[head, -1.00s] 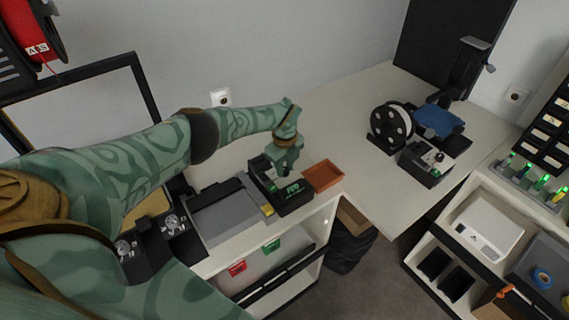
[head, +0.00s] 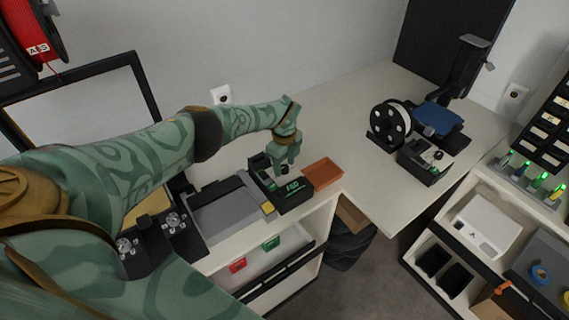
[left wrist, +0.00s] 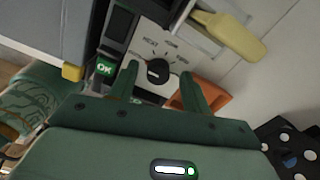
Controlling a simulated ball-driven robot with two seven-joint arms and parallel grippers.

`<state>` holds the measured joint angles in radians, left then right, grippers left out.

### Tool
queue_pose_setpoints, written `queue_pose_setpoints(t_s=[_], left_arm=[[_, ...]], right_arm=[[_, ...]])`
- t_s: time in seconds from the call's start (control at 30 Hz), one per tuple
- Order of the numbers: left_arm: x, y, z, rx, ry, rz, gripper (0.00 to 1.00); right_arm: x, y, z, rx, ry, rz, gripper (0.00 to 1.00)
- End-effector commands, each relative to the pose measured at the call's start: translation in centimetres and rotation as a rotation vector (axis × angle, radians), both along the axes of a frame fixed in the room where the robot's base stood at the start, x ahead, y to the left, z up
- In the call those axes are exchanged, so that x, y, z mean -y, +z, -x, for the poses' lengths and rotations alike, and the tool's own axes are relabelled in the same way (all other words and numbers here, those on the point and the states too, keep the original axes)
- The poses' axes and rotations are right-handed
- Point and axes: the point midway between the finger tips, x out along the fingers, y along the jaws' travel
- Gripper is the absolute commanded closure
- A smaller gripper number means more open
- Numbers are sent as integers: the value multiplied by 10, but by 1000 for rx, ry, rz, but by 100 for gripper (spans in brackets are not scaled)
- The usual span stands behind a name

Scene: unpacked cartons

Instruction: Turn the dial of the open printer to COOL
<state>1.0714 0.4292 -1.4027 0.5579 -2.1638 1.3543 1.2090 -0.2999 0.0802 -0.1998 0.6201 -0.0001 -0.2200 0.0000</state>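A black printer control box (head: 296,198) with green lit text stands near the front edge of the left worktop. In the left wrist view its pale panel (left wrist: 150,28) carries a round black dial (left wrist: 157,72) with a light mark, and a green OK sign (left wrist: 105,68) beside it. Small labels ring the dial; one looks like HEAT, the others are hard to read. My left gripper (left wrist: 160,86) is open, its two green fingers on either side of the dial; contact is not clear. In the head view the gripper (head: 284,164) points down over the box, covering the dial. My right gripper is not in view.
An orange tray (head: 322,172) lies right beside the box, and a grey flat unit (head: 225,212) on its left. Another printer with a white spool (head: 391,124) stands further right on the worktop. The worktop between them is clear.

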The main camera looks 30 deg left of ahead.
Motion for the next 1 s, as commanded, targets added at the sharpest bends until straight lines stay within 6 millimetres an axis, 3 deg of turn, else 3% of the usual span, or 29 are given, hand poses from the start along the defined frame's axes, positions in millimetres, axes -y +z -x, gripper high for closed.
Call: queue_pose_setpoints(t_s=[0.2,0.33,0.53,0.8,1.0], left_arm=[[1,0,1,-3,-1,1,52],[0,13,1,-2,-2,1,52],[0,63,0,1,-3,1,52],[0,128,0,1,-2,0,52],[0,156,0,-1,-1,0,52]], right_arm=[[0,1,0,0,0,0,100],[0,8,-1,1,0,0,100],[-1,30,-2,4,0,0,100],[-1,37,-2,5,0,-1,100],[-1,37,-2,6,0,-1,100]])
